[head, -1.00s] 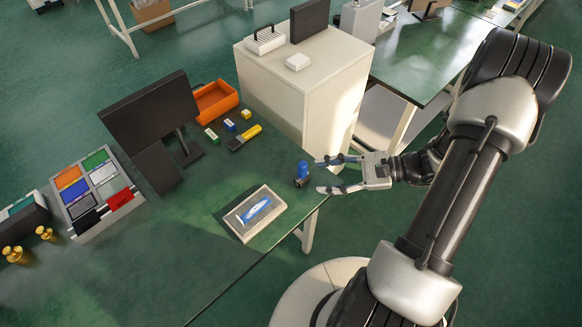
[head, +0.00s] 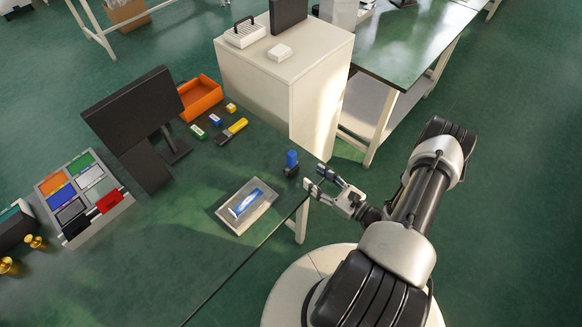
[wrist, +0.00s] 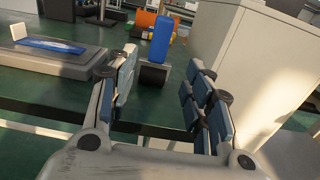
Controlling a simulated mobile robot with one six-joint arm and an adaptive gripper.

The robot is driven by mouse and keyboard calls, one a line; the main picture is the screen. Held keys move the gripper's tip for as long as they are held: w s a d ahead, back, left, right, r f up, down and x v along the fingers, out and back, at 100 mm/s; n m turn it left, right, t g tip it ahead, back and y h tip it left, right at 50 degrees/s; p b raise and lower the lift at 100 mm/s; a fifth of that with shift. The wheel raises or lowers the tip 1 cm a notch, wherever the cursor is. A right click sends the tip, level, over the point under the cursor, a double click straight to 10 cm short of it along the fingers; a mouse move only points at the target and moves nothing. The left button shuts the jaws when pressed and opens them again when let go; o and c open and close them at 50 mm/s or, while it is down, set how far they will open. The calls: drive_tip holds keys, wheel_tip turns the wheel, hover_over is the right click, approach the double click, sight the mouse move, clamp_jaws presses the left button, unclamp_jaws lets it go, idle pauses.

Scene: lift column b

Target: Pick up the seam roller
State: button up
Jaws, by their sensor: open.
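The seam roller (head: 291,163), which I take to be the blue upright handle on a dark roller, stands near the right edge of the green table (head: 180,245). In the wrist view the seam roller (wrist: 161,40) shows ahead, between the two fingers in the picture and beyond their tips. My gripper (head: 314,176) is open and empty, just right of and nearer than the roller, at the table edge. It also shows in the wrist view (wrist: 163,62), fingers apart. No contact with the roller is visible.
A pale tray (head: 222,213) with a blue-and-white item lies left of the roller. A white cabinet (head: 265,90) stands close behind. A monitor (head: 130,110), an orange bin (head: 201,97) and a yellow-handled tool (head: 237,126) are farther back. Bare table lies in front.

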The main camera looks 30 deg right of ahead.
sight(294, 163)
drive_tip(key=b+x, duration=0.2)
drive_tip(key=x, duration=0.9)
drive_tip(key=shift+r, duration=0.1)
drive_tip(key=shift+s, duration=0.1)
drive_tip(key=shift+c, duration=0.2)
clamp_jaws()
